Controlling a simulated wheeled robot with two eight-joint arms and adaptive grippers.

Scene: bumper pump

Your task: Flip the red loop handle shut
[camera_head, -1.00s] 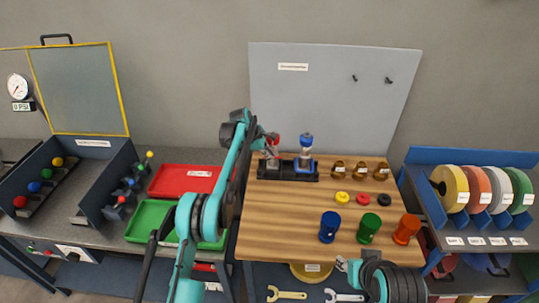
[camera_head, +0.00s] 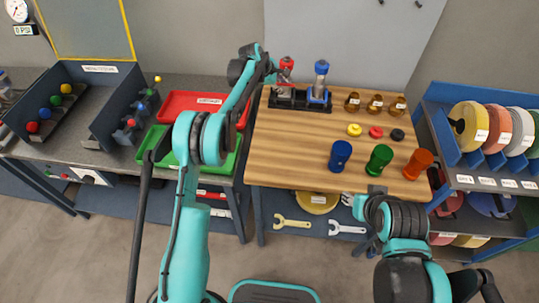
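Two valve-like fixtures stand side by side in a black base (camera_head: 299,101) at the back left of the wooden table. The left one has red parts (camera_head: 286,65), which I take to be the red loop handle; its exact shape and position are too small to tell. The right one is blue (camera_head: 320,72). My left gripper (camera_head: 271,74) is just left of the red fixture, at about its height. Contact and finger opening cannot be made out. My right gripper (camera_head: 349,200) hangs low at the table's front edge, far from the fixtures; its finger opening is unclear.
Brown bottles (camera_head: 375,104), small coloured caps (camera_head: 376,132) and blue, green and orange cups (camera_head: 379,159) stand on the right of the wooden table (camera_head: 290,150). Red (camera_head: 190,104) and green trays lie left. A spool rack (camera_head: 470,150) stands right. The table's front left is clear.

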